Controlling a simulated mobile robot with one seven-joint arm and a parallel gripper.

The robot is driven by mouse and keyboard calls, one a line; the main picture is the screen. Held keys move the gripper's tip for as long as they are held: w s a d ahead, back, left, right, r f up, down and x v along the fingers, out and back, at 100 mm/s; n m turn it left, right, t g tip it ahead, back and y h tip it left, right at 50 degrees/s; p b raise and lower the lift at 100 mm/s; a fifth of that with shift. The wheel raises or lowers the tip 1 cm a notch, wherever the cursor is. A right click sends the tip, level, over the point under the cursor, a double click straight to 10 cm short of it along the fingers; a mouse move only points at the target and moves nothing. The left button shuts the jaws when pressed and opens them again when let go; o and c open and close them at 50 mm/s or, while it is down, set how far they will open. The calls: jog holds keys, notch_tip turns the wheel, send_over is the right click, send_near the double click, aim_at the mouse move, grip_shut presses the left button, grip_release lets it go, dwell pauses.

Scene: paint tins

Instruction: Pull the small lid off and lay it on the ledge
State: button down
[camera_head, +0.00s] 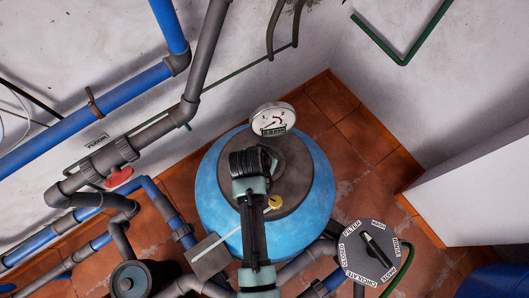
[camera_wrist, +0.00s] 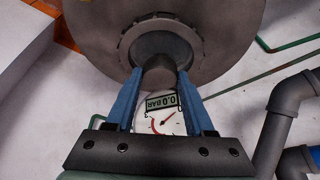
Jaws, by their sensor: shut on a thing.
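My gripper (camera_wrist: 160,75) is shut on a small dark grey cylindrical lid (camera_wrist: 159,79), with one blue finger on each side of it. In the wrist view the lid overlaps the near side of a round collar (camera_wrist: 127,47) on the tank's grey top (camera_wrist: 90,25). I cannot tell whether it still touches the collar. In the head view my wrist hangs over the blue tank (camera_head: 212,190) and hides the fingers and the lid. I cannot make out the ledge for certain.
A pressure gauge (camera_head: 274,119) stands close behind my gripper, and also shows in the wrist view (camera_wrist: 165,122). A brass knob (camera_head: 275,202) is beside my arm. A dial valve (camera_head: 368,252) is at right, pipes (camera_head: 85,110) at left, a white block (camera_head: 475,190) far right.

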jog(key=shift+r+p, duration=2.05)
